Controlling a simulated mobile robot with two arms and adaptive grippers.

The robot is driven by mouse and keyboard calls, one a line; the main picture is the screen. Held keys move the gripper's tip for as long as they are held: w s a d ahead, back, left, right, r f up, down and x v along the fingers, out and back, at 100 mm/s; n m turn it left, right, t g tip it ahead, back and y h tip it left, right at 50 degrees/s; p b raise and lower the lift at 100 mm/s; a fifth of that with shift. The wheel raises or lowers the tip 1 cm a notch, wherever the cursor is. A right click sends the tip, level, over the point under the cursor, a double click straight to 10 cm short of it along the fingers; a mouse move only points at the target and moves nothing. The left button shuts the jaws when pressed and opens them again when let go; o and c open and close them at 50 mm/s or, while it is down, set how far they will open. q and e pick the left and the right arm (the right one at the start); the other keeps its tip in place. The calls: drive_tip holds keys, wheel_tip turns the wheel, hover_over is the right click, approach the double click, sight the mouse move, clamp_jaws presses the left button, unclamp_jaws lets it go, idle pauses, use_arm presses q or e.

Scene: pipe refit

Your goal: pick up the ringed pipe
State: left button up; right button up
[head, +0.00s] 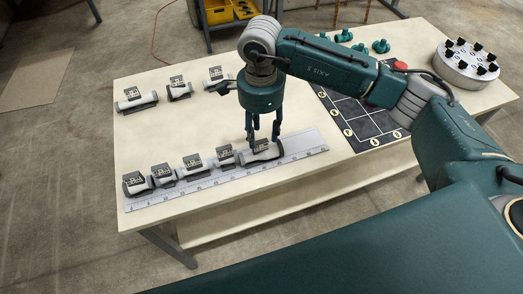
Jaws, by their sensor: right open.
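Several short grey pipe pieces with dark printed tags lie in a row along a ruler strip (225,178) on the table. The rightmost and longest piece (272,153) is directly below my right gripper (263,137). My right gripper points down, open, its two fingers at either side of that pipe's tag; I cannot tell whether they touch the pipe. The other pieces in the row, such as the leftmost one (136,186), lie to its left. Several more pipes lie at the back left, including one (136,103). No ring is clear on any pipe at this size. My left gripper is not in view.
A dark gridded mat (345,108) with numbered yellow circles lies to the right, partly behind my right arm. Green fittings (380,46) lie behind it. A round grey stand (466,64) with black-topped pegs is at the far right. The front-left tabletop (190,125) between the rows is clear.

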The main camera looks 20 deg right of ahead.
sight(262, 143)
drive_tip(key=shift+f, duration=0.8)
drive_tip(key=shift+d+f+p, duration=0.1)
drive_tip(key=shift+f+p, duration=0.2)
drive_tip(key=shift+p, duration=0.1)
wheel_tip(262, 143, down, 4)
drive_tip(key=shift+w+d+r+p, duration=0.15)
drive_tip(key=shift+r+p, duration=0.05)
drive_tip(key=shift+p, duration=0.75)
drive_tip(key=shift+f, duration=0.55)
clamp_jaws()
